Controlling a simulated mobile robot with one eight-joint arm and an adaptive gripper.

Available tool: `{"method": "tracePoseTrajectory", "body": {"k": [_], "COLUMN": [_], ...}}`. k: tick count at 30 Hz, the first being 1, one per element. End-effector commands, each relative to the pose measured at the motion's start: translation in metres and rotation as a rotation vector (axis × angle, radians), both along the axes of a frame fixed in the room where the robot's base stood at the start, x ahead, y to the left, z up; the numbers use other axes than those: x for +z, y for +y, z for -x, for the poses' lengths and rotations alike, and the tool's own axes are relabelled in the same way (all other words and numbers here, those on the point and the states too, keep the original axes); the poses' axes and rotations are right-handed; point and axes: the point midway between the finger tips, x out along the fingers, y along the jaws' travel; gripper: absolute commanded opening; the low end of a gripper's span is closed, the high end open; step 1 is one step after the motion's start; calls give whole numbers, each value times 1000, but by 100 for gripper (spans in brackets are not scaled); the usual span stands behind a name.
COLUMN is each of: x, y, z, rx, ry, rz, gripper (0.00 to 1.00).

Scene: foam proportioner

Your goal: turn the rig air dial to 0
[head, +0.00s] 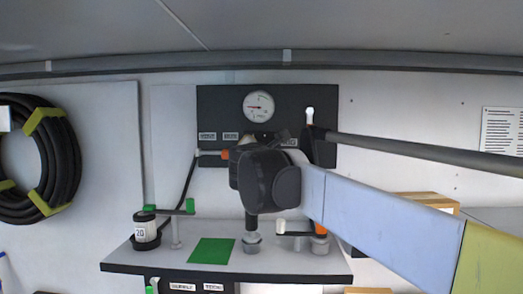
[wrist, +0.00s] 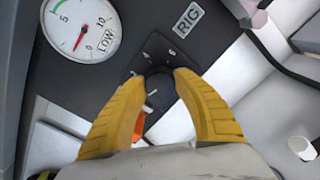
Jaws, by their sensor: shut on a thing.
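In the wrist view, the yellow fingers of my gripper (wrist: 160,95) are closed around a round black knob, the rig air dial (wrist: 159,76). It sits on a small dark square plate with white marks, below and left of the RIG label (wrist: 187,17). The fingers and wrist cover part of the plate, and I cannot read the dial's setting. A round gauge (wrist: 82,28) marked LOW is at upper left, its red needle close to its 0. In the head view, the gauge (head: 258,106) is on the black panel (head: 214,108); my arm hides the dial and fingers.
A shelf (head: 165,258) under the panel holds a green mat (head: 212,250), a bottle (head: 145,228) and valves with green (head: 190,206) and white handles. A coiled black hose (head: 62,155) hangs at left. A cardboard box (head: 425,200) stands at right behind my arm.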

Motion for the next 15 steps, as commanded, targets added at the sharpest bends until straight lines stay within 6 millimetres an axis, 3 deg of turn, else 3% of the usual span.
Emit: {"method": "tracePoseTrajectory", "body": {"k": [15], "x": [2], "y": [0], "z": [0], "rx": [0], "ry": [0], "rz": [42], "gripper": [5]}}
